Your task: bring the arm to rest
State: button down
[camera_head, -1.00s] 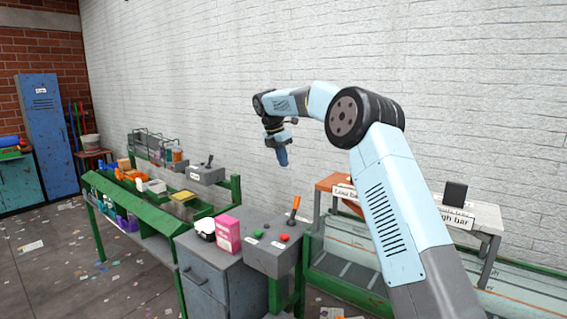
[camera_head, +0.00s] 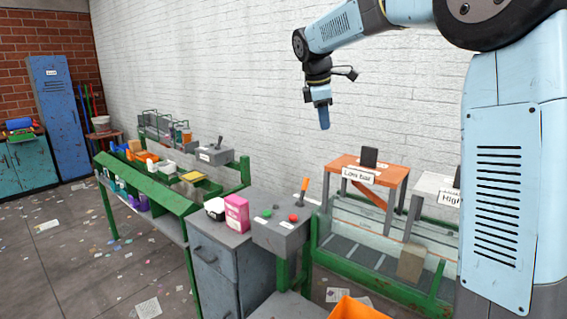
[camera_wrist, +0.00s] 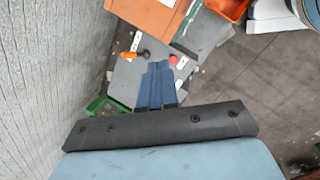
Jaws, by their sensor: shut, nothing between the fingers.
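My arm is raised and bent in the head view, with its upper part along the right side. My gripper (camera_head: 324,118) hangs pointing down in front of the white brick wall, above the control box. In the wrist view its blue fingers (camera_wrist: 157,66) lie side by side, shut, with nothing between them. The fingers are in the air, apart from everything below.
The control box (camera_head: 279,238) has an orange-handled lever (camera_head: 303,188) and a red button (camera_head: 293,217). A pink box (camera_head: 236,214) stands beside it on the grey cabinet. The orange bench (camera_head: 372,168) labelled "Low bar" stands over the belt. An orange bin (camera_head: 355,309) is at the bottom.

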jog(key=s+d+f+m+t, duration=0.1)
jog(key=s+d+f+m, duration=0.2)
jog(key=s, duration=0.9)
jog(key=s+d+f+m+t+y, duration=0.1)
jog(key=s+d+f+m, duration=0.2)
jog(key=s+d+m, duration=0.2)
jog(key=s+d+f+m+y, duration=0.1)
jog(key=s+d+f+m, duration=0.2)
jog(key=s+m, duration=0.6)
jog(key=s+d, duration=0.1)
jog(key=s, duration=0.8)
jog(key=shift+s+f+m+t, duration=0.25)
jog(key=shift+s+m+t, duration=0.05)
jog(key=shift+t, duration=0.1)
